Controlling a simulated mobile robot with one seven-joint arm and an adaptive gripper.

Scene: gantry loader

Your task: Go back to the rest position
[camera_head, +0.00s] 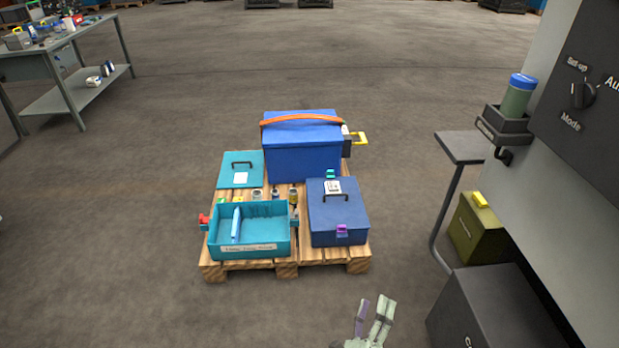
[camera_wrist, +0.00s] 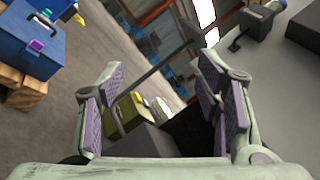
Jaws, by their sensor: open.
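My gripper (camera_head: 372,318) shows at the bottom edge of the head view, in front of the pallet and apart from everything around it. In the wrist view my gripper (camera_wrist: 167,105) has its two purple-padded fingers spread wide, with nothing held between them. The rest of my arm is out of the head view.
A wooden pallet (camera_head: 287,268) on the floor bears a teal open bin (camera_head: 250,250), a dark blue toolbox (camera_head: 338,225) and a large blue box (camera_head: 302,160). A grey machine (camera_head: 585,215), a dark box (camera_head: 490,310) and an olive case (camera_head: 478,232) stand right.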

